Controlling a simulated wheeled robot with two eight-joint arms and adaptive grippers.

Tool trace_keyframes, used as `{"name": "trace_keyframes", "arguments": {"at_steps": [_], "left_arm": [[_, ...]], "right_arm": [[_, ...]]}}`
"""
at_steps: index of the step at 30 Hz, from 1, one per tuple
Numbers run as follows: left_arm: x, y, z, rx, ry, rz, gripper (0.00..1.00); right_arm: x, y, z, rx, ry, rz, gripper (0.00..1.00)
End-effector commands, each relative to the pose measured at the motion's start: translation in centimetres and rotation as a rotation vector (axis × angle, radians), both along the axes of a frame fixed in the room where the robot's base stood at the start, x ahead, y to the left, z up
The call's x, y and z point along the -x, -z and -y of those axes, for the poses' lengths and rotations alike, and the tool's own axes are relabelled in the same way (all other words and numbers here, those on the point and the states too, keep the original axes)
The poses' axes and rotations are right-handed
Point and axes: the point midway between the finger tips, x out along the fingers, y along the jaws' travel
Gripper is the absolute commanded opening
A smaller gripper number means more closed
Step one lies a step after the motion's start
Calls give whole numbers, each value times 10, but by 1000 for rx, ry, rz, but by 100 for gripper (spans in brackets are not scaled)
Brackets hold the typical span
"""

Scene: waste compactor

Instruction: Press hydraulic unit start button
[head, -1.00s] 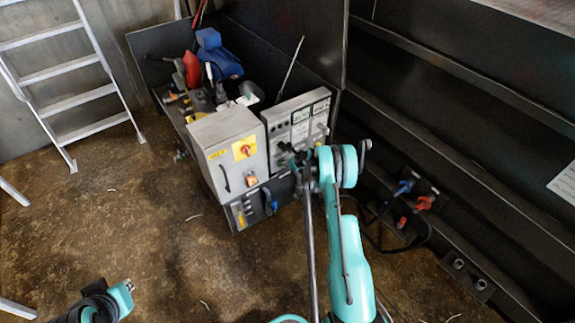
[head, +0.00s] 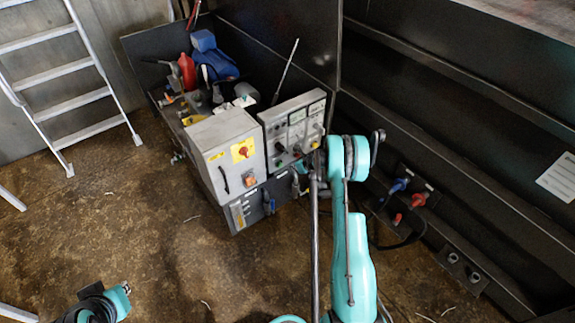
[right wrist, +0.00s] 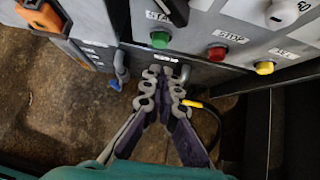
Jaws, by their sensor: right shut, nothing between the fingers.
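The hydraulic unit's control panel (head: 291,128) is a grey sloped box with labels, knobs and a row of coloured buttons. In the right wrist view the green button (right wrist: 160,40) sits under a START label. The red button (right wrist: 217,53) under STOP and the yellow button (right wrist: 264,67) are to its right. My right gripper (right wrist: 165,72) is shut and empty. Its fingertips appear just below the green button in that view, and I see no contact with it. In the head view my right arm partly hides this gripper. My left gripper is not visible.
A grey cabinet (head: 226,152) with a yellow-backed red switch (head: 242,150) stands left of the panel. Blue and red connectors (head: 398,185) are on the dark wall at right. A ladder (head: 72,85) stands at left.

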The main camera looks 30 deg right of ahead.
Motion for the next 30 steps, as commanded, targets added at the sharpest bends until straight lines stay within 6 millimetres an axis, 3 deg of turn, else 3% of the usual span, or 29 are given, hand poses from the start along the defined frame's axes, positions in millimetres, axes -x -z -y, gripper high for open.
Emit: {"name": "trace_keyframes", "arguments": {"at_steps": [3,9,30], "left_arm": [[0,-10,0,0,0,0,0],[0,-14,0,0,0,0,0],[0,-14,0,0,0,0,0]], "right_arm": [[15,-19,2,0,1,-1,0],[26,-30,3,1,1,0,0],[27,-30,3,0,0,0,0]]}}
